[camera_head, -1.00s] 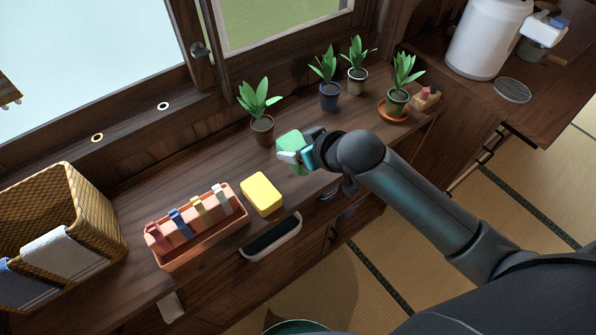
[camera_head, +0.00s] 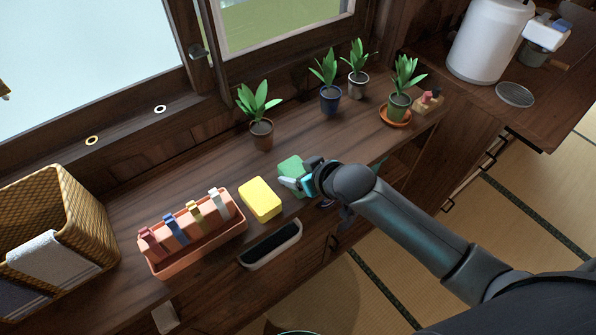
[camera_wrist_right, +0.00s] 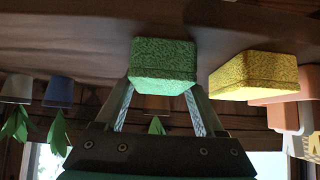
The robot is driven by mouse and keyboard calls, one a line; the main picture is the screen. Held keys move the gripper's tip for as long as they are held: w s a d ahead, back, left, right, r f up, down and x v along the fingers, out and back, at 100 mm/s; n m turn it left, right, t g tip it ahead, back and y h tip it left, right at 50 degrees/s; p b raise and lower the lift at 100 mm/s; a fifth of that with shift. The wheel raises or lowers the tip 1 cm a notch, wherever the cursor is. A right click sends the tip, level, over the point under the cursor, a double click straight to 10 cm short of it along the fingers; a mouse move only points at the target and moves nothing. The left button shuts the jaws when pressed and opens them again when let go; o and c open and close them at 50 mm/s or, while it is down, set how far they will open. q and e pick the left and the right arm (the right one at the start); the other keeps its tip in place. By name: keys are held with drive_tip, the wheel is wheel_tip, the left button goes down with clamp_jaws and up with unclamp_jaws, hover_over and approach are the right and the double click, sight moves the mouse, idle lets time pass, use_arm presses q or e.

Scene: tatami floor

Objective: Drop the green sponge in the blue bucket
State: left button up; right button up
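The green sponge (camera_head: 291,171) is between the fingers of my right gripper (camera_head: 297,182), over the front part of the wooden counter. In the right wrist view the green sponge (camera_wrist_right: 163,65) sits with one finger on each side. I cannot tell how far it is above the counter. My left gripper is not in view. No bucket shows clearly; only a thin teal curved rim (camera_head: 297,332) shows at the bottom edge of the head view, and I cannot tell whether it is the blue bucket.
A yellow sponge (camera_head: 261,199) lies left of my gripper, beside a terracotta tray (camera_head: 200,245) of coloured pegs. A wicker basket (camera_head: 85,205) stands far left. Several potted plants (camera_head: 262,133) line the back. A dark-lined white holder (camera_head: 271,245) is on the counter's front.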

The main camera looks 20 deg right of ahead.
drive_tip(key=o, duration=0.4)
drive_tip(key=shift+o, duration=0.2)
drive_tip(key=shift+s+d+r, duration=0.1)
drive_tip(key=shift+s+r, duration=0.25)
drive_tip(key=shift+r, duration=0.15)
drive_tip(key=p+v, duration=0.3)
drive_tip(key=v, duration=0.8)
drive_tip(key=shift+p, duration=0.4)
